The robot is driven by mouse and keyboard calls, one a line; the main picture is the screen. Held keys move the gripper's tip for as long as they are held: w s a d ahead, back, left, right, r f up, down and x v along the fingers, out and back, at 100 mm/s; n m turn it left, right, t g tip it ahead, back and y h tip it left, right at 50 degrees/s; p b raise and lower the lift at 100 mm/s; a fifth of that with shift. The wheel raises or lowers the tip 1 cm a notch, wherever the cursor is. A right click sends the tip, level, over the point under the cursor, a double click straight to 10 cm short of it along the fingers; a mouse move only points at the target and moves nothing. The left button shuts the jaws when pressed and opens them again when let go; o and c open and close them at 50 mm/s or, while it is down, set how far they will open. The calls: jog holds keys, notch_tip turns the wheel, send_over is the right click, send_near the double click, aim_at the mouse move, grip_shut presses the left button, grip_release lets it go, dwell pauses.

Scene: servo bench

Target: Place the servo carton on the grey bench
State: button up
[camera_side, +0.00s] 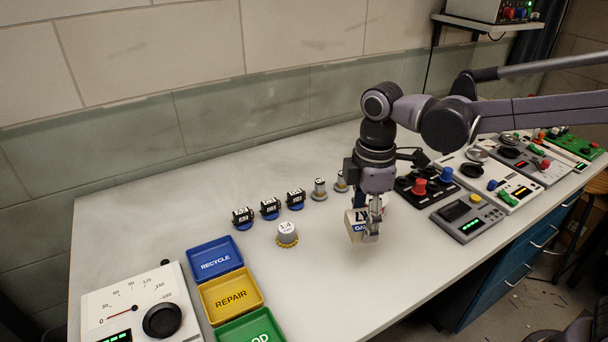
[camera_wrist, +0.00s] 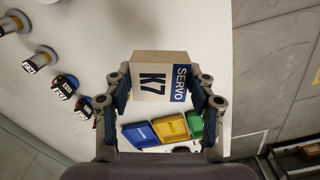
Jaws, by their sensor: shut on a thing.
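The servo carton (camera_side: 356,226) is a small tan and white box with a blue label band. In the wrist view the carton (camera_wrist: 158,78) shows "K7" and "SERVO" on the face toward the camera. My gripper (camera_side: 372,222) is shut on it, with one finger on each side in the wrist view (camera_wrist: 162,97). The grey bench (camera_side: 190,215) is a long pale top along the wall. The carton is over the bench near its front edge; I cannot tell whether its underside touches the surface. Part of the carton is hidden behind my fingers in the side view.
Blue (camera_side: 214,259), yellow (camera_side: 231,297) and green (camera_side: 250,328) trays stand at the left front, beside a dial meter (camera_side: 140,306). Control boxes (camera_side: 467,217) fill the right.

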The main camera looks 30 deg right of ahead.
send_over(312, 290)
notch_tip(312, 290, down, 7)
jog(key=shift+r, duration=0.1)
jog(key=shift+f, duration=1.75)
jog(key=shift+f, duration=0.2)
jog(key=o, duration=1.2)
jog(key=shift+c, duration=0.2)
jog(key=shift+r, duration=0.15)
